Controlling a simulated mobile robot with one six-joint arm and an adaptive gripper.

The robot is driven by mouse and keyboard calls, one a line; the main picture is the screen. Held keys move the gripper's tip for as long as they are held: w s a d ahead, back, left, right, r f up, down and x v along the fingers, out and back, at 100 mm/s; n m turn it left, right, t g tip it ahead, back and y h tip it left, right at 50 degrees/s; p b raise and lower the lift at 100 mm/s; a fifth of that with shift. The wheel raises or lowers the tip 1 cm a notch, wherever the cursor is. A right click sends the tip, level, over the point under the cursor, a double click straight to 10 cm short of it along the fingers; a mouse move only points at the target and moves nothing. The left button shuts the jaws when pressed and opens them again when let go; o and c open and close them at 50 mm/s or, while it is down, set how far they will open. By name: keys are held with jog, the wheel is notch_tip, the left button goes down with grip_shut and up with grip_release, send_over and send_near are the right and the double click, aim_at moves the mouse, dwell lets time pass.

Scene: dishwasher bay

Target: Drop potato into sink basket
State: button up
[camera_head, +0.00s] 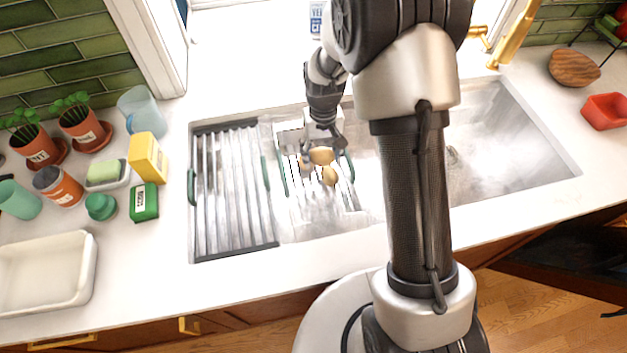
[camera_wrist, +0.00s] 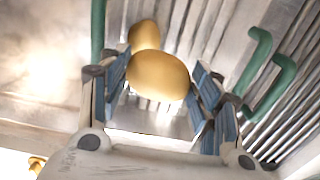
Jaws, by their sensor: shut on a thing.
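My gripper (camera_head: 322,154) points down over the left part of the sink. It is shut on a tan potato (camera_wrist: 160,76), which also shows between the fingers in the head view (camera_head: 321,156). A second potato (camera_head: 329,176) lies just beyond the held one in the wrist view (camera_wrist: 143,34). Below is the slatted metal sink basket with green handles (camera_head: 281,173). One of its handles shows at the left of the wrist view (camera_wrist: 98,30). The held potato is over the basket. I cannot tell whether it touches the slats.
A ribbed metal drying rack (camera_head: 232,190) lies left of the basket over the sink. The right basin (camera_head: 510,140) looks empty. A yellow box (camera_head: 148,158), a green box (camera_head: 144,203) and a white tub (camera_head: 45,272) stand on the left counter. A red bowl (camera_head: 604,111) is at right.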

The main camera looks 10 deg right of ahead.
jog(key=o, duration=1.2)
notch_tip(320, 180, up, 12)
jog(key=shift+r, duration=0.1)
jog(key=s+r+t, duration=0.2)
jog(key=s+r, duration=1)
jog(key=s, duration=0.1)
jog(key=s+r+t, duration=0.1)
jog(key=s+t, duration=0.1)
jog(key=s, duration=1.1)
jog(key=shift+r+t, duration=0.2)
jog(key=shift+t, duration=0.1)
